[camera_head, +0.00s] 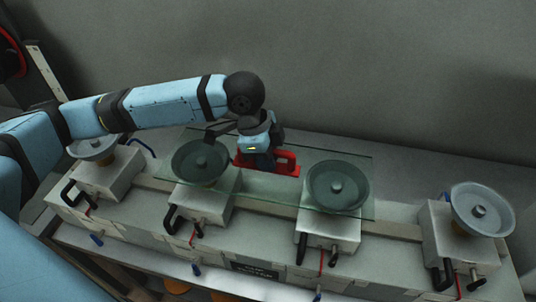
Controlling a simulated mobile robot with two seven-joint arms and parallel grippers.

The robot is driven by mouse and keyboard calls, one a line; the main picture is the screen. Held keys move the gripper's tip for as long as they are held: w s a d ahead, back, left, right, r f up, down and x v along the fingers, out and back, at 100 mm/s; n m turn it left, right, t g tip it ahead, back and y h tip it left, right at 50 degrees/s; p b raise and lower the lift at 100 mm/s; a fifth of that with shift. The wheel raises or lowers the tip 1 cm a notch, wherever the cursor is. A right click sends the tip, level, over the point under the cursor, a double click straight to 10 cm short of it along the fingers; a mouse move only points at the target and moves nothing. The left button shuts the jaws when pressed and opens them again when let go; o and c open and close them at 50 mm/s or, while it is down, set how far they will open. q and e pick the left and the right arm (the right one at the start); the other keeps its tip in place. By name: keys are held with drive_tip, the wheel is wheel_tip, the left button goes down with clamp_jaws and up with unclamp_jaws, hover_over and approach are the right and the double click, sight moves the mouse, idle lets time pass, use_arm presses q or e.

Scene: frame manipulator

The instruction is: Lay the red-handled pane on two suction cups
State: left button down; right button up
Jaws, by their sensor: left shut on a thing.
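The clear glass pane (265,195) spans the two middle suction cups, the left middle cup (202,162) and the right middle cup (338,186). Both cups show through the glass. I cannot tell whether the pane touches them or sits just above. Its red handle (285,162) stands on the pane between these cups, toward the back. My left gripper (262,160) comes down from above and is shut on the red handle; its fingertips are partly hidden by the wrist and handle. My right gripper is not in view.
Another suction cup (97,146) stands at the far left, partly behind my left arm, and one (482,209) at the far right. Each cup sits on a metal block with black levers along the bench (390,264). A grey wall (400,70) rises behind.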

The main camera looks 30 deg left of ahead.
use_arm(q)
drive_tip(key=shift+f+p, duration=0.2)
drive_tip(key=shift+p, duration=0.25)
idle(0.3)
drive_tip(key=c, duration=1)
unclamp_jaws()
drive_tip(key=shift+f, duration=0.1)
drive_tip(key=b+v, duration=0.1)
drive_tip(key=v, duration=1.2)
drive_tip(key=shift+d, duration=0.1)
drive_tip(key=shift+s+r, duration=0.1)
drive_tip(key=shift+r, duration=0.45)
